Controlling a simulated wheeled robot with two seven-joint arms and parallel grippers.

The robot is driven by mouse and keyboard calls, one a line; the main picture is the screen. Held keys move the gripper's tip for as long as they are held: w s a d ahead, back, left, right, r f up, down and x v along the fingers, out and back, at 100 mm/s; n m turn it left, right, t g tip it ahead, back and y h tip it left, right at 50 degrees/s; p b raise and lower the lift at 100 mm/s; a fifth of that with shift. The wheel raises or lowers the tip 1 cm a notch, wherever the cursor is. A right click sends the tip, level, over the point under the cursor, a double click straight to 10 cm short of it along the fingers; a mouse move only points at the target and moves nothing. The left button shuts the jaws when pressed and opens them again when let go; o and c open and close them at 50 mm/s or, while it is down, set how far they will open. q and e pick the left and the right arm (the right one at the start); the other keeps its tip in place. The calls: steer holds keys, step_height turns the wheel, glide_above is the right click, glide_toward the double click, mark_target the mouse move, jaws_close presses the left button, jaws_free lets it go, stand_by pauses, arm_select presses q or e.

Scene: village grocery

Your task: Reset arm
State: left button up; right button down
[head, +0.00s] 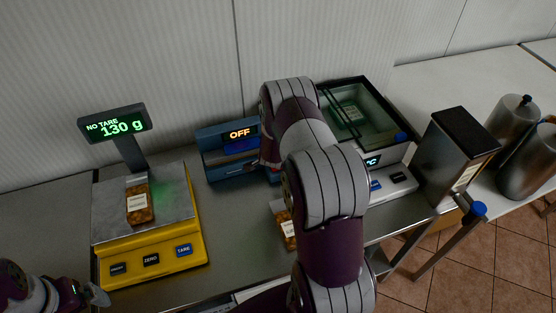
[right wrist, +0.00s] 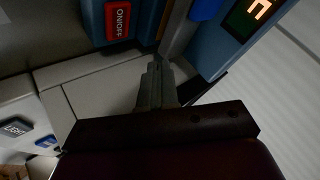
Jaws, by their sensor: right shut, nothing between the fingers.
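My right arm crosses the middle of the head view, and its own links hide the right gripper there. In the right wrist view my right gripper (right wrist: 157,85) is shut with nothing between its fingers. Its fingertips are close to a blue device (right wrist: 103,20) with a red ON/OFF button (right wrist: 119,19). My left gripper (head: 95,296) is at the bottom left corner of the head view, in front of the yellow scale (head: 150,272). It is small and partly cut off, so its opening cannot be made out.
A packet (head: 139,204) lies on the scale, whose display (head: 114,125) reads 130 g. The blue device (head: 222,170) shows OFF. Another packet (head: 288,232) is partly behind my right arm. A glass-topped machine (head: 365,112), a dispenser (head: 455,155) and metal canisters (head: 508,122) stand right.

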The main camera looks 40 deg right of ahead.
stand_by(0.3)
steer(key=shift+f, duration=0.1)
steer(key=s+a+f+n+g+y+b, duration=0.2)
steer(key=s+a+n+g+y, duration=0.25)
steer(key=s+a+n, duration=0.45)
steer(key=s+a+r+n+g+y+b, duration=0.1)
steer(key=s+a+r+n+b, duration=0.3)
steer(key=s+a+r+n, duration=0.4)
steer(key=s+a+r, duration=0.2)
steer(key=s+a, duration=0.3)
steer(key=a, duration=0.1)
steer(key=shift+r+g+y+b, duration=0.35)
steer(key=shift+w, duration=0.1)
